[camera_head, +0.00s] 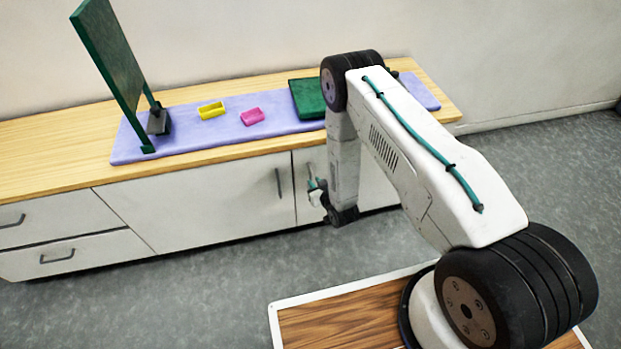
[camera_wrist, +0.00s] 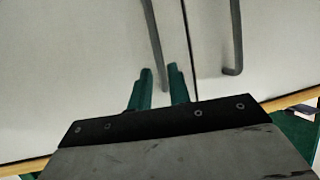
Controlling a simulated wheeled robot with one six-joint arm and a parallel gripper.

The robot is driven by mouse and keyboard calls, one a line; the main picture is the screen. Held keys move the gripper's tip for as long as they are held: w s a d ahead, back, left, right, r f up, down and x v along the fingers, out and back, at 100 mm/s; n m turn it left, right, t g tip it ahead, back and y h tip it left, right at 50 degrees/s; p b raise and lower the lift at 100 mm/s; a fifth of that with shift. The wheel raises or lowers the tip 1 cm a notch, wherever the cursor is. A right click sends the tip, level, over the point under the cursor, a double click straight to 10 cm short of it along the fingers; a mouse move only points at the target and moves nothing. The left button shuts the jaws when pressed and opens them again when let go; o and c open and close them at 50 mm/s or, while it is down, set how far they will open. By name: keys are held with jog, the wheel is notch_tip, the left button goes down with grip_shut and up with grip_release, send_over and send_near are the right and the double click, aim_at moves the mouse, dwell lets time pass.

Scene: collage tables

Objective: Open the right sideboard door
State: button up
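The right sideboard door (camera_head: 376,185) is white and looks shut, partly hidden behind my arm. Its grey bar handle (camera_head: 309,171) is upright near the seam with the left door. My gripper (camera_head: 318,188), with green fingers, is at this handle in the head view. The wrist view looks upside down, with the right door (camera_wrist: 75,70) on the left. There my gripper (camera_wrist: 162,78) is open. The handle's end (camera_wrist: 156,45) shows between the two fingertips, with gaps beside it; I cannot tell whether they touch.
The left door (camera_head: 205,205) has its own handle (camera_head: 279,183) close by. Drawers (camera_head: 60,250) are farther left. On the wooden top, a lilac mat (camera_head: 190,142) holds a green panel (camera_head: 108,55), a yellow tray (camera_head: 211,110) and a pink block (camera_head: 252,116). Grey floor in front is clear.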

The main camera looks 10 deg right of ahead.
aim_at(311, 179)
jog(key=x, duration=0.5)
jog(key=shift+s, duration=0.1)
jog(key=shift+c, duration=0.3)
grip_shut()
